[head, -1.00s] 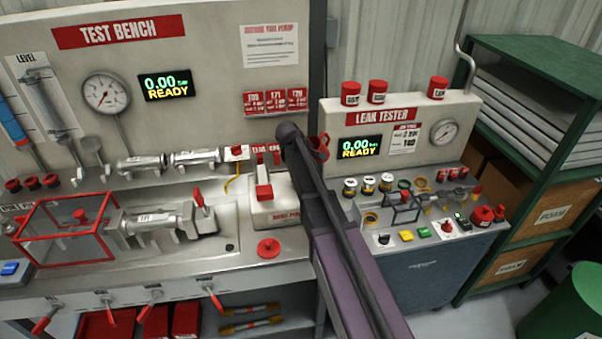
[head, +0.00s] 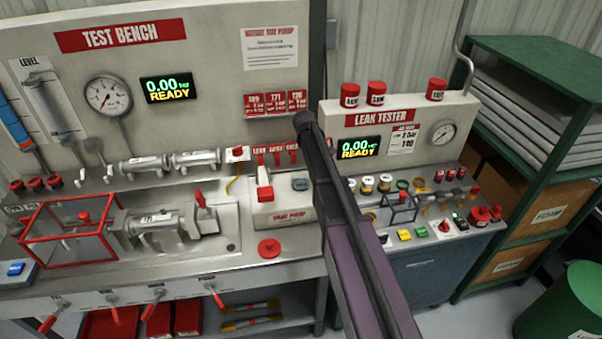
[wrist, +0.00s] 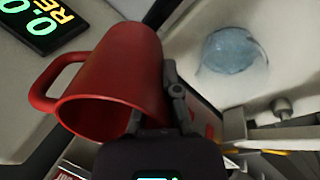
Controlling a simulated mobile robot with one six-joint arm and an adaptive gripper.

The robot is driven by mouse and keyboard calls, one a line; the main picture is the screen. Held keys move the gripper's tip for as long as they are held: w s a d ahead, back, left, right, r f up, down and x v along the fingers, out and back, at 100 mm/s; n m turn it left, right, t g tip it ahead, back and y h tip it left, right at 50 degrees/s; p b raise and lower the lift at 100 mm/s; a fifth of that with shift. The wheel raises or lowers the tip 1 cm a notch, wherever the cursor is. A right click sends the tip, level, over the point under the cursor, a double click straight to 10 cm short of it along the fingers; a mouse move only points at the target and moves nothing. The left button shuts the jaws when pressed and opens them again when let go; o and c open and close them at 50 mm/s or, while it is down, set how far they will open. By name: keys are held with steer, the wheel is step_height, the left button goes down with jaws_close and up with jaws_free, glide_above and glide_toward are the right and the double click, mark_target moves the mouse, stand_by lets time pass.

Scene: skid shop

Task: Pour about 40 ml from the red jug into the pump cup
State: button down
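The red jug (wrist: 115,75) fills the left middle of the wrist view, with its handle on the left and its open rim towards the lower left. My gripper (wrist: 152,108) is shut on the jug's body; a dark finger shows along its right side. The jug's contents and exact tilt cannot be told. The pump cup (head: 300,184) is a bluish round opening on top of the hand pump box, just left of my arm. It also shows in the wrist view (wrist: 232,50), to the right of the jug and apart from it. In the head view my arm hides the gripper.
The hand pump (head: 285,209) has a red-and-white lever block (head: 264,190) beside the cup. Red-labelled levers (head: 276,156) stand behind it. The leak tester (head: 385,118) is at the right, the red cage (head: 70,232) at the left. A red knob (head: 269,248) sits in front.

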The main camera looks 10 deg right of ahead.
steer(key=shift+w+d+f+y, duration=0.15)
steer(key=shift+d+f+y, duration=0.05)
steer(key=shift+f+y, duration=0.2)
step_height(320, 180, down, 2)
steer(key=shift+d+f+g+y+b, duration=0.1)
steer(key=shift+f+g+y+b, duration=0.1)
steer(key=shift+g+y+b, duration=0.75)
steer(key=shift+f+b, duration=0.15)
steer(key=shift+b, duration=0.2)
